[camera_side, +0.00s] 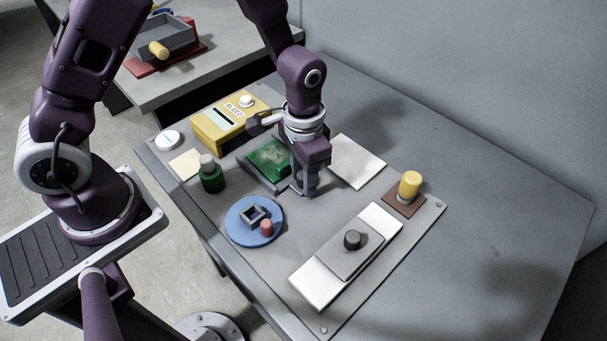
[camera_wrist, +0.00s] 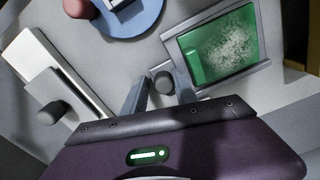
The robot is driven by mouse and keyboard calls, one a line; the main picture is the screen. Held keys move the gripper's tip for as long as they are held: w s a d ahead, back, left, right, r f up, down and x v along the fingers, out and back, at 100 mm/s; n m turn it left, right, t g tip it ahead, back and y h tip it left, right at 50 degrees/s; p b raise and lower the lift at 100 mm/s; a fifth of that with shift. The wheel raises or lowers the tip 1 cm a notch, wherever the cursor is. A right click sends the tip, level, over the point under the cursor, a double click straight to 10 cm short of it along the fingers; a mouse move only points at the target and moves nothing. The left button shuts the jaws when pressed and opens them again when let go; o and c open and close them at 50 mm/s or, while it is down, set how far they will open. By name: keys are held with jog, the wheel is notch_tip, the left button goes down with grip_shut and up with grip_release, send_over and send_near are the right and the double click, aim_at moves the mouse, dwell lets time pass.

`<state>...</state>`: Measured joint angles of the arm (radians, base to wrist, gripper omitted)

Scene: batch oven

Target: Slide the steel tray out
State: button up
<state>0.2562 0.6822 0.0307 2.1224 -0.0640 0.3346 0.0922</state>
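A grey metal-rimmed tray with a speckled green inside (camera_side: 268,158) lies on the near table; its grey rim also shows in the wrist view (camera_wrist: 232,84). A dark round knob (camera_wrist: 163,82) stands beside the tray's left edge in the wrist view; I cannot tell whether it is joined to the tray. My gripper (camera_side: 305,190) points down at the tray's right side. In the wrist view its two fingers (camera_wrist: 160,85) are apart, with the knob between or just beyond their tips. A gap shows at the left finger; contact on the right is unclear.
Around it stand a yellow box (camera_side: 215,130), a green bottle (camera_side: 211,178), a blue disc (camera_side: 245,232) and a white plate with a grey slide and dark knob (camera_side: 352,240). Another grey tray (camera_side: 165,38) sits on the back table. The table's right side is clear.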

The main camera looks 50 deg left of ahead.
notch_tip(320, 180, up, 8)
jog(key=shift+a+f, duration=0.1)
jog(key=shift+f, duration=0.15)
jog(key=s+a+r+n+t, duration=0.1)
jog(key=s+a+r, duration=0.15)
jog(key=r, duration=0.35)
jog(key=s+a+r+t, duration=0.1)
jog(key=s+r, duration=0.2)
jog(key=r, duration=0.3)
jog(key=s+a+r+n+t, duration=0.1)
jog(key=s+a+r, duration=0.1)
jog(key=s, duration=0.4)
jog(key=s+a+r+n+t, duration=0.1)
jog(key=s+a+r+t, duration=0.1)
jog(key=s, duration=0.4)
jog(key=shift+r+t, duration=0.3)
jog(key=shift+r, duration=0.55)
